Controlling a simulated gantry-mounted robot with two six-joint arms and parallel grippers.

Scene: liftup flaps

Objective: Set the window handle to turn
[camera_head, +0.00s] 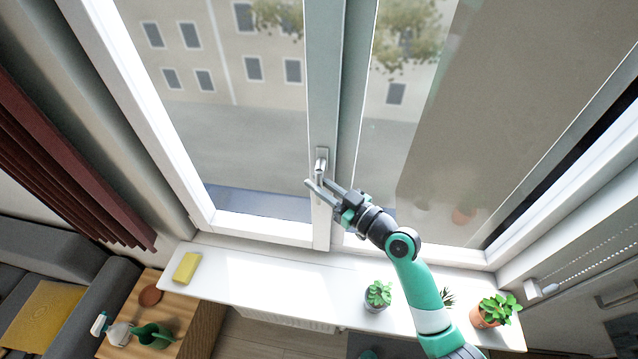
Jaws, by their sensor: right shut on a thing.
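The window handle (321,161) is a grey metal handle on the left sash, at the middle post of the white two-part window. Its base plate shows above my gripper, and its lever points down. My right gripper (317,187) reaches up from the lower right and is shut on the lever. The fingers hide part of the lever. Both sashes look closed in their frames. My left gripper is not in the view.
Below the window is a white sill (260,280). On it are a yellow sponge (186,267) and potted plants (377,295) (495,310). A wooden table (115,340) with a spray bottle (112,328) and a green watering can (152,335) stands at the lower left. A dark red curtain (70,165) hangs at the left.

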